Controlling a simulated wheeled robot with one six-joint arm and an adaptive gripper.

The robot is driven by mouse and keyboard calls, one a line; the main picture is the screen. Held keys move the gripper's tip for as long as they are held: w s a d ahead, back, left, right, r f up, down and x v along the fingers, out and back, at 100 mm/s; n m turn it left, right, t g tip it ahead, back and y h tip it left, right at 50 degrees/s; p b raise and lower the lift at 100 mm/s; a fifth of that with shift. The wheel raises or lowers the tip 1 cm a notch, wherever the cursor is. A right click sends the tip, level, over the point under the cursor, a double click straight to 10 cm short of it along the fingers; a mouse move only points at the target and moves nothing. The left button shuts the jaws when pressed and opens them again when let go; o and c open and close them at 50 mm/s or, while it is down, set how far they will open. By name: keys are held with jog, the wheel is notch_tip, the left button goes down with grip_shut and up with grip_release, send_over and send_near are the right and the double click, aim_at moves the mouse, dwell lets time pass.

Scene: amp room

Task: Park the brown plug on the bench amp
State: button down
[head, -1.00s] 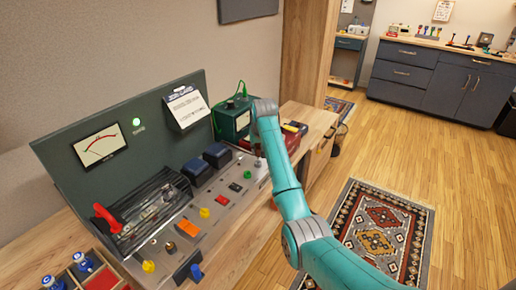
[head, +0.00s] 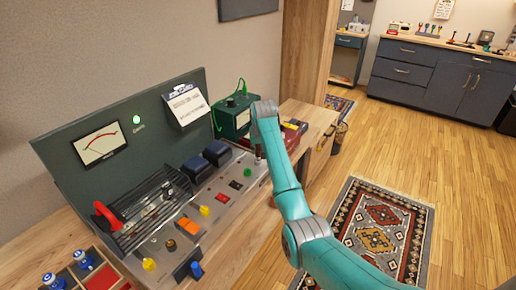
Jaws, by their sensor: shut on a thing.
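The bench amp is a dark green panel (head: 55,150) with a meter, a lit green lamp and a sloping grey metal deck (head: 216,208). My gripper (head: 258,145) is over the deck's far right end and mostly hidden behind my teal arm. It is shut on a small dark brown piece, apparently the brown plug (head: 258,152), which shows just below my wrist. The plug is upright, right above or touching a silvery fitting on the deck; I cannot tell which.
Yellow, green, red and blue knobs, an orange block (head: 188,226) and dark blue blocks (head: 197,168) stand on the deck. A green box (head: 232,117) with a green cable is behind my wrist. A divided tray (head: 103,279) is at front left.

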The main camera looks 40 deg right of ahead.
jog(key=shift+f, duration=1)
dwell(0.8)
jog(key=c, duration=0.9)
grip_release()
jog(key=shift+c, duration=0.2)
jog(key=shift+r, duration=0.1)
jog(key=v, duration=1.2)
